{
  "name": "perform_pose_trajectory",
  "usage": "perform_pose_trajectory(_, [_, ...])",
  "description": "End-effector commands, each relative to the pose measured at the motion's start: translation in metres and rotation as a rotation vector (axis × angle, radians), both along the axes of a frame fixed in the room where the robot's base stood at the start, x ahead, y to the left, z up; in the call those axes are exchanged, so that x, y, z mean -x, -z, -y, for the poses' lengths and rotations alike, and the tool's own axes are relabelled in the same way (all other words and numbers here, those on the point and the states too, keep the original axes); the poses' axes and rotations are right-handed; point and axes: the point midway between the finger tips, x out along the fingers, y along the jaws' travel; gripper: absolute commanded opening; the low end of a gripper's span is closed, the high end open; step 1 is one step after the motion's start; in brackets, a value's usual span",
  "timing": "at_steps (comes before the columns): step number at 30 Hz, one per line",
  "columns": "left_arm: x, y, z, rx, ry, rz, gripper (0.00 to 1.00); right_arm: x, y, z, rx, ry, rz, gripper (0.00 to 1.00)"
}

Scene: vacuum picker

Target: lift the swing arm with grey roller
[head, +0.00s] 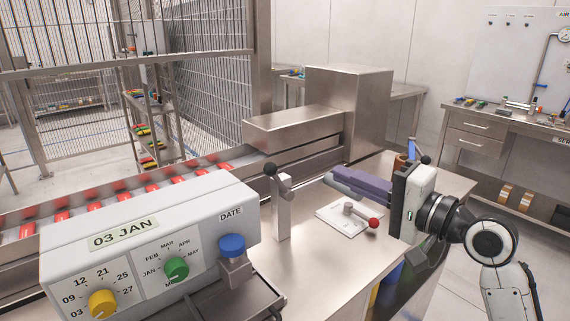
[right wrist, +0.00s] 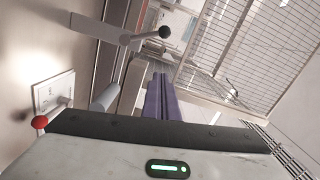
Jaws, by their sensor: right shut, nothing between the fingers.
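A low grey arm with a grey cylinder (head: 348,208) and a red ball knob (head: 373,223) lies over a white plate (head: 333,222) on the steel bench. The red knob (right wrist: 39,122) and plate (right wrist: 48,88) show at the left of the right wrist view. An upright grey post (head: 283,215) stands left of it, with a short tilted arm ending in a black ball (head: 270,169). I cannot tell for sure which arm bears the roller. My right gripper (head: 330,177), with purple fingers, is shut and empty above the plate, pointing left toward the post, apart from both. My left gripper is out of view.
A grey date-dial box (head: 150,240) with coloured knobs and a blue button (head: 231,245) fills the front left. A conveyor with red items (head: 120,196) runs behind it to a steel housing (head: 348,110). A brown cup (head: 402,160) stands behind my gripper.

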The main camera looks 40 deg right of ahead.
Motion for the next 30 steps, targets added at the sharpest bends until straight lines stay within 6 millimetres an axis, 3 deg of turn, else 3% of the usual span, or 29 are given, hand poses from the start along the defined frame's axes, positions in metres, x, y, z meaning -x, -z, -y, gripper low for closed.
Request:
perform_pose_trajectory(11, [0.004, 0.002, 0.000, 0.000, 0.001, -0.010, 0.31, -0.011, 0.000, -0.001, -0.001, 0.000, 0.001, 0.00])
perform_pose_trajectory(25, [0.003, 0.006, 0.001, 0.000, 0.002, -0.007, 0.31, -0.103, 0.001, -0.014, 0.000, -0.001, 0.002, 0.00])
perform_pose_trajectory(30, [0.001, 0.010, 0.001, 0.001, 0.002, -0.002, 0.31, -0.103, 0.008, -0.041, 0.000, -0.003, -0.001, 0.00])
